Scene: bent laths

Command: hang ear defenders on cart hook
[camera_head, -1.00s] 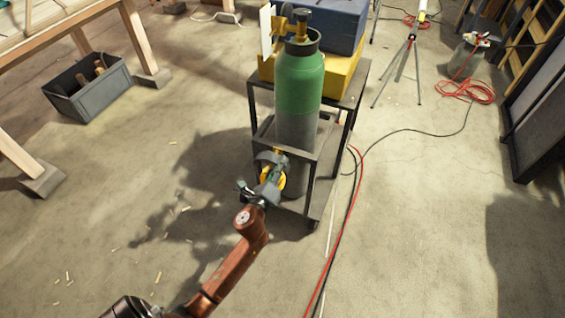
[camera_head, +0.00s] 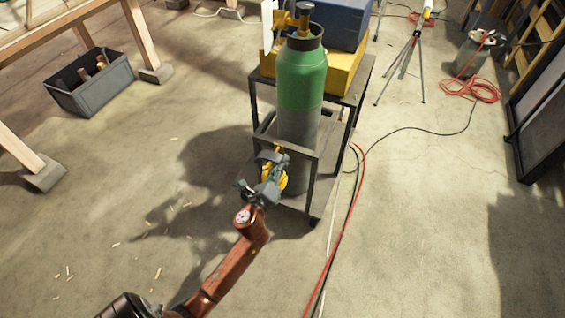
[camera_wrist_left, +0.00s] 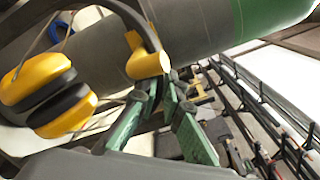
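The ear defenders (camera_head: 272,160) are at the cart's front rail, with yellow cups and a dark curved headband. The wrist view shows the cups (camera_wrist_left: 60,95) at left and the headband curving down to the yellow hook (camera_wrist_left: 148,64). The headband is at the hook, but whether it rests on it is unclear. My left gripper (camera_head: 266,184) is just below the headband. In the wrist view, its green fingers (camera_wrist_left: 162,84) have their tips close together beside the hook and headband. I cannot tell whether they pinch the headband. My right gripper is out of view.
The metal cart (camera_head: 318,160) carries a green-and-grey cylinder (camera_head: 302,82) and a yellow and blue case (camera_head: 345,68). Red and black cables (camera_head: 336,240) run along the floor right of it. A grey bin (camera_head: 92,88) stands at left. The floor front right is clear.

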